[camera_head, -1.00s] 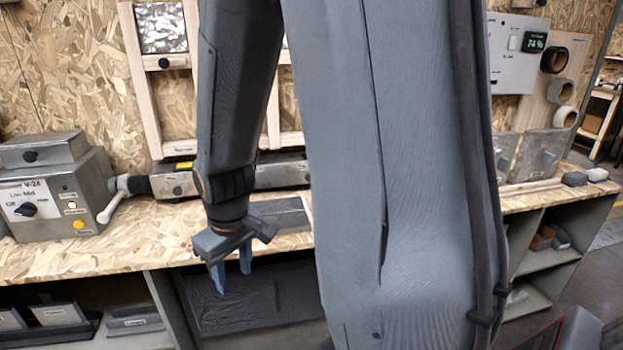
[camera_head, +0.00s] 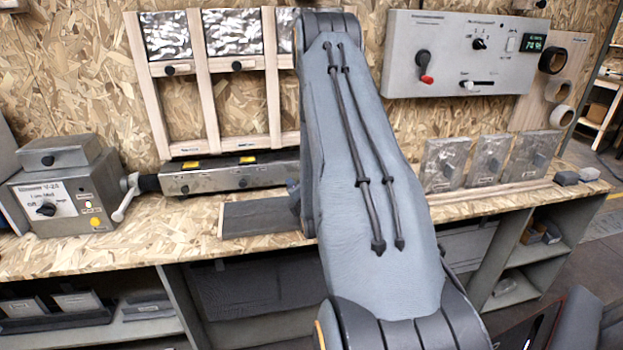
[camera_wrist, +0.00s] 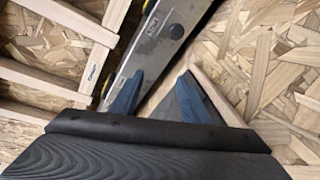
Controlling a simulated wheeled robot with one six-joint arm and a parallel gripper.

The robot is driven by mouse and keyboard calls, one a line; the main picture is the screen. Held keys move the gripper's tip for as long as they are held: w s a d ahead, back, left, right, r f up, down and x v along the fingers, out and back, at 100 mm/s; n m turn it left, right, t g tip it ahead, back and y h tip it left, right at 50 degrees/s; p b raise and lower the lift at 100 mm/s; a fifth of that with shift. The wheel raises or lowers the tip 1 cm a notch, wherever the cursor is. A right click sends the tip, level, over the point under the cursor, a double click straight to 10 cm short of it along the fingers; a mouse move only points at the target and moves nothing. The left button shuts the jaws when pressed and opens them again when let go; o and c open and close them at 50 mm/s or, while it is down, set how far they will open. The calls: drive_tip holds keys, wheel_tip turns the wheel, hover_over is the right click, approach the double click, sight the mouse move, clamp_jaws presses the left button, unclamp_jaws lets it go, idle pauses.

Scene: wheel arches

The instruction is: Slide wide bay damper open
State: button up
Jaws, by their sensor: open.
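No label that I can read names the wide bay damper. A long grey metal duct (camera_head: 225,179) with yellow marks on top and dark knobs on its front lies along the back of the bench. My arm hides part of the rightmost bay and the duct's right end. My gripper (camera_wrist: 158,92) is open and empty, its blue fingers near the duct; the head view mostly hides it.
A grey control box (camera_head: 65,190) with a dial and a lever stands left of the duct. A dark mat (camera_head: 258,217) lies in front of the duct. A wall panel (camera_head: 455,55) with switches hangs at the right, above several upright metal plates (camera_head: 490,160). The front bench strip is clear.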

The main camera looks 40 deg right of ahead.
drive_tip(key=s+d+n, duration=0.1)
drive_tip(key=s+d+n+t+h, duration=0.1)
drive_tip(key=d, duration=0.1)
drive_tip(key=s+d+f+n+t+h, duration=0.1)
drive_tip(key=s+d, duration=0.1)
drive_tip(key=shift+d, duration=0.2)
drive_tip(key=shift+p+x, duration=1.35)
drive_tip(key=shift+x, duration=2.5)
drive_tip(key=shift+d, duration=0.1)
clamp_jaws()
